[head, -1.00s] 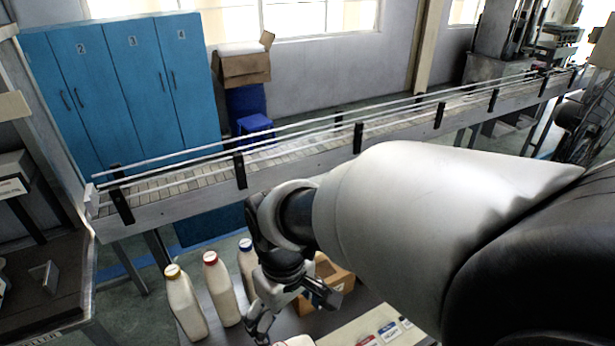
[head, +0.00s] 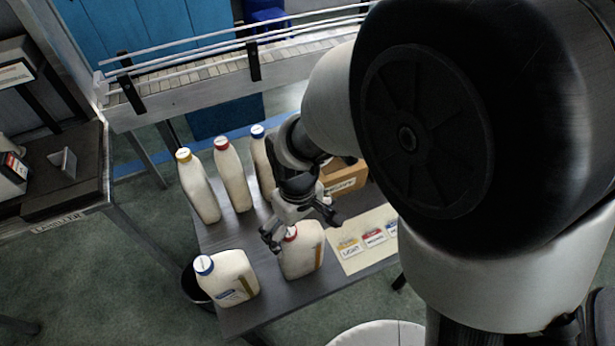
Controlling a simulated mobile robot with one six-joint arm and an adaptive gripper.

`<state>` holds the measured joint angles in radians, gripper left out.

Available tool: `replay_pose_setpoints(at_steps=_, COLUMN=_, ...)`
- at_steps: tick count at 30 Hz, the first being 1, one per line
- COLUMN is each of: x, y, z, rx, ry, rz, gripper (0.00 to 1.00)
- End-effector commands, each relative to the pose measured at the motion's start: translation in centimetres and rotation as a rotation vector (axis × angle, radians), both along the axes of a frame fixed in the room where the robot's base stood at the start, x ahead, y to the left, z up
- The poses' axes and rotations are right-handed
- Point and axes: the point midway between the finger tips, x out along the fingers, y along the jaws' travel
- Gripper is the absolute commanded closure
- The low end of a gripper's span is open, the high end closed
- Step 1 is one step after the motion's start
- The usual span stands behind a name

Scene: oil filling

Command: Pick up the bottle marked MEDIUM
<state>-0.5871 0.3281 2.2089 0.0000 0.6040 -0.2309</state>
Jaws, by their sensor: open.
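A cream bottle with a red cap (head: 303,256) stands at the front of the grey table, partly behind my gripper. My gripper (head: 302,230) is open above it, with its fingers around or close to the cap; contact cannot be told. Another red-capped bottle (head: 235,178) stands in the back row. No MEDIUM marking is readable on either bottle. On a pale sheet (head: 358,262), a red card (head: 374,238) seems to read MEDIUM, beside a yellow card (head: 348,248) reading LIGHT.
A blue-capped bottle (head: 228,281) stands at the front left. A yellow-capped bottle (head: 198,187) and a blue-capped bottle (head: 262,160) flank the back red-capped one. A cardboard box (head: 348,178) lies behind my gripper. A conveyor (head: 190,90) runs behind the table (head: 222,238).

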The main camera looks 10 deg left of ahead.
Motion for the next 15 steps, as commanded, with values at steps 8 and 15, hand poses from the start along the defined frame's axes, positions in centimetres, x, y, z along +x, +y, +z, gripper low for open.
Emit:
replay_pose_setpoints(at_steps=8, x=-0.1, y=0.1, z=-4.0, rx=-0.002, ry=0.003, rz=0.0, gripper=0.0)
replay_pose_setpoints(at_steps=15, x=0.0, y=0.1, z=-3.9, rx=-0.001, ry=0.001, rz=0.0, gripper=0.03)
